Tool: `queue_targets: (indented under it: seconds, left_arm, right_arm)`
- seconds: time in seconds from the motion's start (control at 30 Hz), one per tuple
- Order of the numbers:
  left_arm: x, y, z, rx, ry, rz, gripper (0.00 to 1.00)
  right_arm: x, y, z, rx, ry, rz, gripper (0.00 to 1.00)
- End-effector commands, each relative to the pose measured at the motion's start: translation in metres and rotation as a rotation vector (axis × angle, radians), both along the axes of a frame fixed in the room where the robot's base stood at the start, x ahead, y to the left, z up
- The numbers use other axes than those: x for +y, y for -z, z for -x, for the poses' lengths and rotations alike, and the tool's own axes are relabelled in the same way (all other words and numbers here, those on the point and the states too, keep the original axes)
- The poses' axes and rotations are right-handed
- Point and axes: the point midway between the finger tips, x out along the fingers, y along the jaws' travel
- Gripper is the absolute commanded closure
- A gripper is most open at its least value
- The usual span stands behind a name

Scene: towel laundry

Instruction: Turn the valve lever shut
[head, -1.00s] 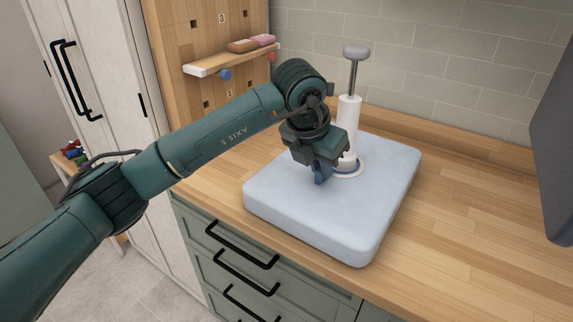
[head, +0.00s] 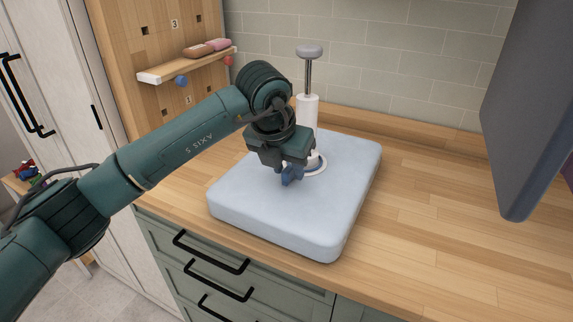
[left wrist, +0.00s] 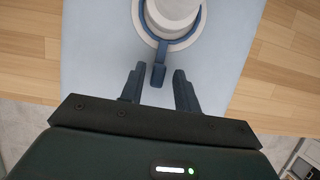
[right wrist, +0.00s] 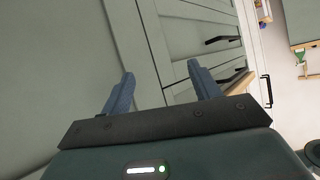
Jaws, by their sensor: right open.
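The valve is a white upright cylinder (head: 307,112) on a pale blue slab (head: 340,215). It has a metal rod and grey knob on top. In the left wrist view, a blue ring with a short blue lever (left wrist: 158,75) surrounds the cylinder's base, and the lever points toward my gripper. My left gripper (left wrist: 157,74) is open, with one finger on each side of the lever's end and visible gaps to both. In the head view, my left gripper (head: 291,178) points down just left of the base and hides the lever. My right gripper (right wrist: 162,80) is open and empty, facing green cabinet fronts.
The slab lies on a wooden counter (head: 440,190), clear to the right. A dark grey panel (head: 530,110) hangs at the upper right. A pegboard shelf (head: 190,66) with small items is at the left. Green drawers (head: 165,245) with black handles are below.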

Motion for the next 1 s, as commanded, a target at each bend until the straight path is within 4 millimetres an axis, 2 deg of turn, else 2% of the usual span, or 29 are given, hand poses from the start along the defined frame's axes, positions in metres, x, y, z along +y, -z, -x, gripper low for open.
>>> queue_targets:
  seconds: [0.37, 0.47, 0.8, 1.0]
  left_arm:
    - [0.001, -0.005, 0.001, -0.002, 0.001, 0.0, 0.64]
    - [0.004, -0.018, 0.005, -0.005, 0.001, 0.0, 0.64]
    - [0.018, -0.086, 0.03, -0.005, 0.0, 0.0, 0.64]
    - [0.023, -0.113, 0.04, -0.002, 0.0, 0.001, 0.64]
  right_arm:
    - [0.0, 0.002, 0.001, 0.0, -0.007, 0.004, 0.38]
    - [0.0, 0.004, 0.001, 0.001, -0.007, 0.002, 0.38]
    - [0.001, 0.008, 0.0, -0.001, -0.003, -0.015, 0.38]
    - [0.002, 0.005, -0.002, -0.009, 0.004, -0.028, 0.38]
